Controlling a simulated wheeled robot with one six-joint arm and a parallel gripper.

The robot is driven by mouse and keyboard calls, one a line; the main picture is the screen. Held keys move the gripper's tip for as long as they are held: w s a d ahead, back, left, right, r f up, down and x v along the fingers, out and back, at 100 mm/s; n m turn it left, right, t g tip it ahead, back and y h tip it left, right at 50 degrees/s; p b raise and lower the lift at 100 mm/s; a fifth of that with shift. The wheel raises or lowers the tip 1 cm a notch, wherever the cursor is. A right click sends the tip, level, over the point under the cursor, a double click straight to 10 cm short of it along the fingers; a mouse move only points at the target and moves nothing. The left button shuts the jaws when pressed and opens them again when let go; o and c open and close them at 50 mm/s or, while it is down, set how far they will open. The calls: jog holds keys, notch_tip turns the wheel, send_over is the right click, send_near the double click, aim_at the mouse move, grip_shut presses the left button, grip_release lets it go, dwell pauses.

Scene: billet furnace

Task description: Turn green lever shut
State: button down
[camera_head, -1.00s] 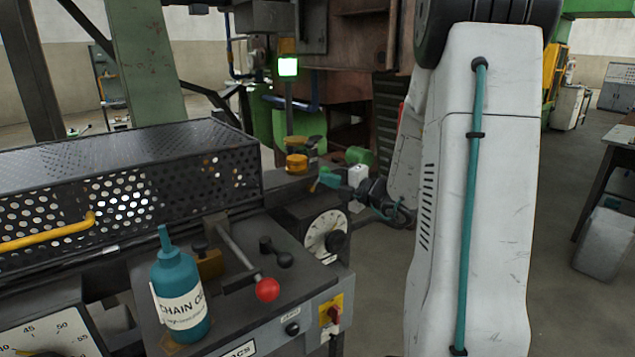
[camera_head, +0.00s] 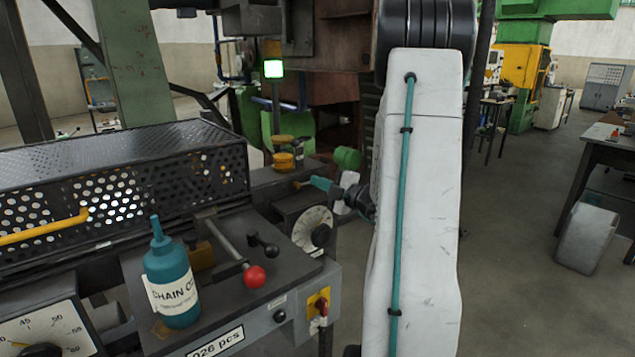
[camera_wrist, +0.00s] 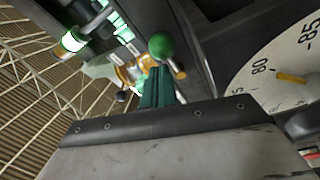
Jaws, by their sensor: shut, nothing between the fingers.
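In the wrist view, a green ball knob (camera_wrist: 161,45) on a short grey stalk stands just beyond my gripper (camera_wrist: 158,72). The teal fingers are close together and point at the knob; I cannot tell whether they touch it. In the head view, my gripper (camera_head: 314,183) is small, above the dial box and right of the perforated cover. How far the lever is turned cannot be read.
A white dial (camera_head: 313,229) sits below my gripper. The bench holds a teal chain oil bottle (camera_head: 170,277) and a red-knobbed lever (camera_head: 254,276). A perforated black cover (camera_head: 120,180) stands left. A yellow wheel (camera_head: 284,160) is behind.

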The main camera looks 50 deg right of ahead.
jog(key=shift+f, duration=0.15)
dwell(0.4)
jog(key=shift+s+a+r, duration=0.1)
jog(key=shift+a+r, duration=0.2)
jog(key=shift+a, duration=0.1)
jog(key=shift+s+a+r, duration=0.25)
jog(key=shift+a+r, duration=0.2)
jog(key=shift+a, duration=0.15)
jog(key=shift+s+a+r, duration=0.2)
jog(key=shift+a+r, duration=0.25)
jog(key=shift+a, duration=0.15)
jog(key=s+f, duration=0.1)
jog(key=s, duration=0.9)
jog(key=shift+f, duration=0.3)
